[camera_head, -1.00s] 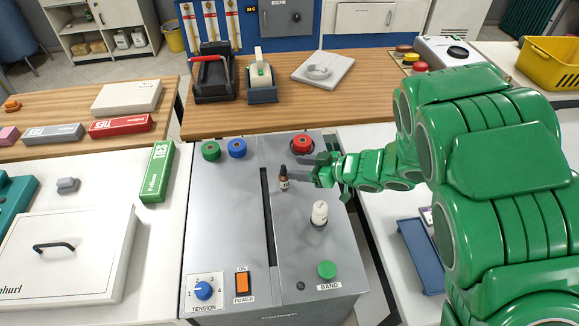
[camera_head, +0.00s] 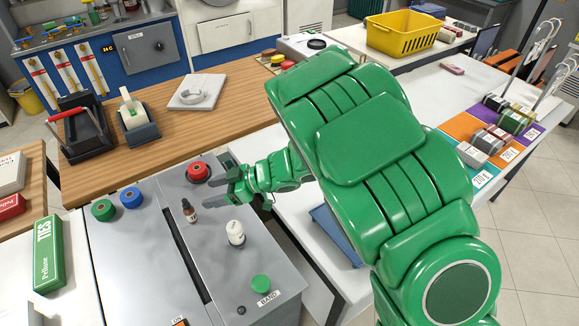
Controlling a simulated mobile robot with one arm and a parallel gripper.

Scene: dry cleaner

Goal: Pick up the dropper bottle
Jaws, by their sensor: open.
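The dropper bottle (camera_head: 189,211) is small and dark brown with a white label and a dark cap. It stands upright on the grey machine top, just right of the machine's long slot. My gripper (camera_head: 210,192) is open and empty, just to the right of the bottle, with its fingers pointing left toward it. A small gap shows between the lower fingertip and the bottle. The gripper's height above the machine top is hard to tell.
A white bottle (camera_head: 235,233) stands right of the dropper bottle, below my gripper in the picture. A red button (camera_head: 198,172) rises behind, and a green button (camera_head: 260,283) is at the front. Blue (camera_head: 131,198) and green knobs are left of the slot.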

